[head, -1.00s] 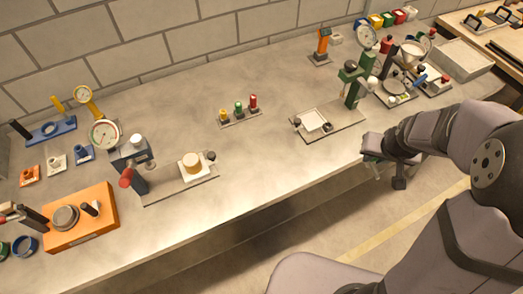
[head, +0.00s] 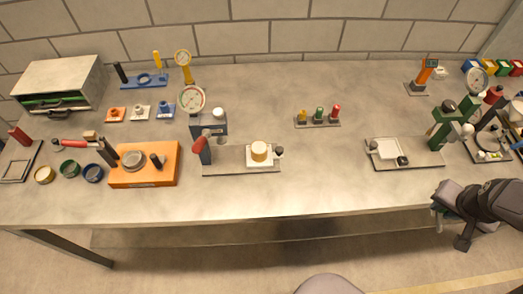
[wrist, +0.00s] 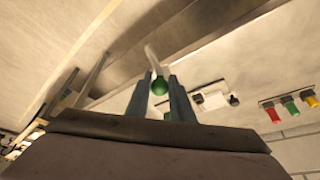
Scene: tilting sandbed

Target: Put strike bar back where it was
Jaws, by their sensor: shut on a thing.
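My gripper (wrist: 160,88) is shut in the wrist view, with a green round knob (wrist: 160,87) and a thin pale bar (wrist: 152,60) between its fingers. This looks like the strike bar, but I cannot make out its full shape. In the head view my gripper (head: 440,212) is at the right, at or just off the bench's front edge, in front of the green press (head: 446,125). The held bar is not clear there.
The bench (head: 330,180) has clear room in its middle. A rack with yellow, green and red knobs (head: 318,121) stands centrally. An orange block (head: 125,178), a gauge press (head: 212,122) and a grey cabinet (head: 60,80) stand left. Several small tools crowd the right end.

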